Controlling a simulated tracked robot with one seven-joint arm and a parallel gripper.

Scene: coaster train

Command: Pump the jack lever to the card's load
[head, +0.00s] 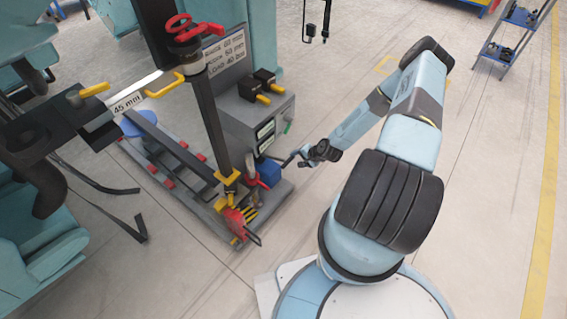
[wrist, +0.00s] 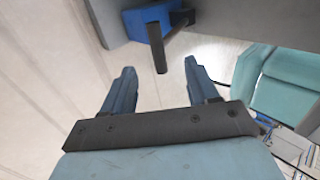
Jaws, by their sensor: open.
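The jack is a blue block (head: 270,172) at the foot of the grey cabinet in the head view. Its dark lever (wrist: 156,48) sticks out from the blue block (wrist: 149,20) in the wrist view. My gripper (head: 304,157) is at the lever's outer end in the head view. In the wrist view my gripper (wrist: 159,66) is open, and the lever's end appears between its fingertips. I cannot tell whether the lever touches either finger. The card (head: 227,50) stands behind the post, partly hidden; its last line seems to read 40 bar.
The grey cabinet (head: 240,112) carries two black blocks with yellow handles (head: 256,92) and small dark displays (head: 265,131), unreadable here. A dark post (head: 208,118) with a red wheel stands in front. A 45 mm label (head: 128,103) is at left.

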